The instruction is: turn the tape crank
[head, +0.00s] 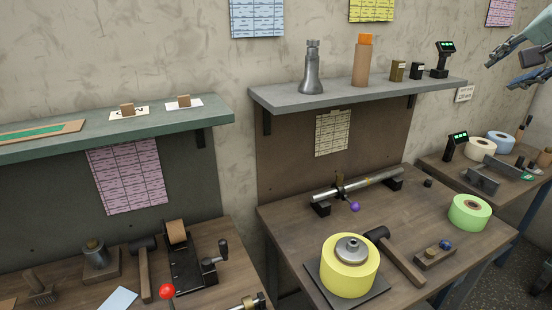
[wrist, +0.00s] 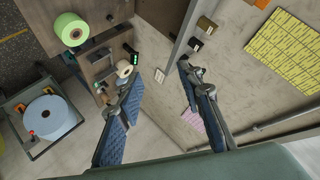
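On the left bench in the head view stands a black device with a brown roll (head: 176,233) at its back end. A crank (head: 212,262) with a black upright handle sits at its right side. It looks like the tape crank, but I cannot be sure. The crank is not seen in the wrist view. My gripper (head: 502,73) is at the far upper right of the head view, well away from the crank. In the wrist view my gripper (wrist: 160,75) shows two blue-padded fingers spread apart, with nothing between them.
The middle bench holds a yellow roll (head: 350,278), a green roll (head: 469,213), a hammer (head: 397,256) and a rod with a purple knob (head: 355,207). A grey shelf (head: 350,95) and a green shelf (head: 90,135) jut from the wall. A red knob (head: 167,291) stands near the crank.

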